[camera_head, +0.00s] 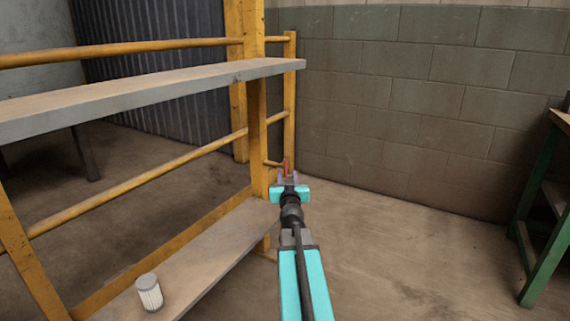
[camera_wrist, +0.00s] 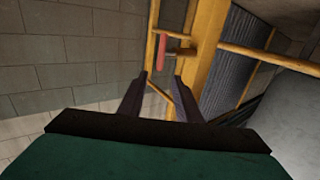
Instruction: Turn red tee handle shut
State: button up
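The red tee handle (camera_wrist: 161,52) shows in the wrist view as a red bar on a short brown stem (camera_wrist: 183,52), beside a yellow post. It lies ahead of my gripper (camera_wrist: 161,78), apart from the fingertips. The two dark fingers are spread with nothing between them. In the head view the handle (camera_head: 286,166) is a small reddish piece just above my gripper (camera_head: 288,179), near the foot of the yellow frame. My arm hides part of that area in the head view.
A yellow rack (camera_head: 256,120) with a grey upper shelf (camera_head: 150,92) and a lower shelf (camera_head: 215,245) stands at left. A white ribbed cylinder (camera_head: 149,292) is on the lower shelf. A block wall (camera_head: 420,100) is behind. A green-legged table (camera_head: 545,240) is at right. Open floor lies between.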

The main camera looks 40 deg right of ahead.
aim_at(286, 163)
jog(key=shift+x, duration=6.05)
grip_shut()
